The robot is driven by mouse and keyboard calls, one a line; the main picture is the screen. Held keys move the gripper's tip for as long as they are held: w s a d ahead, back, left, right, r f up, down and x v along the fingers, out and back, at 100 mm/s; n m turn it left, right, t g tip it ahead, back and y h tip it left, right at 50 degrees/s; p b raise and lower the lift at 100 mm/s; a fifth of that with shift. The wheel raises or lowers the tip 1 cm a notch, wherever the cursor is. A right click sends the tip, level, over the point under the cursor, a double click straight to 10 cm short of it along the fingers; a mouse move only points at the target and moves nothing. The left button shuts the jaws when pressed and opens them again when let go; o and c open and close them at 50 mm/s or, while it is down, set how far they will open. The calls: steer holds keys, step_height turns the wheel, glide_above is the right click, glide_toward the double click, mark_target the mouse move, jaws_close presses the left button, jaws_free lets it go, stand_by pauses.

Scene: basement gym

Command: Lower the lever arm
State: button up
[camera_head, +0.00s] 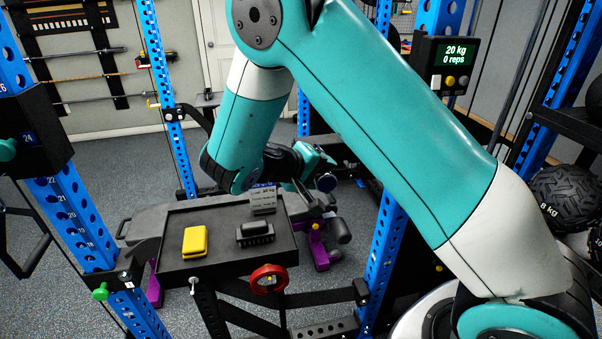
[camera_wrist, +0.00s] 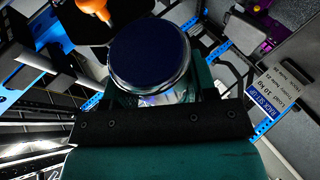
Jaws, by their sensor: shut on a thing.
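My gripper (camera_head: 312,166) is beyond the tray, partly hidden behind my own arm. It is shut on a round handle with a dark blue end cap (camera_head: 327,182), which seems to belong to the lever arm. In the wrist view the same dark blue cap (camera_wrist: 150,52) fills the space between the teal fingers. A black bar runs close to the gripper on the right, but I cannot tell how it joins the handle. Most of the lever arm is hidden.
Blue rack posts (camera_head: 385,240) stand around. A display (camera_head: 455,62) reads 20 kg, 0 reps.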

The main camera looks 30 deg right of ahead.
steer(key=shift+f, duration=0.25)
steer(key=o, duration=1.3)
steer(key=shift+c, duration=0.2)
steer(key=shift+a+r, duration=0.1)
steer(key=v, duration=1.7)
steer(key=shift+a+b, duration=0.15)
steer(key=shift+b, duration=0.2)
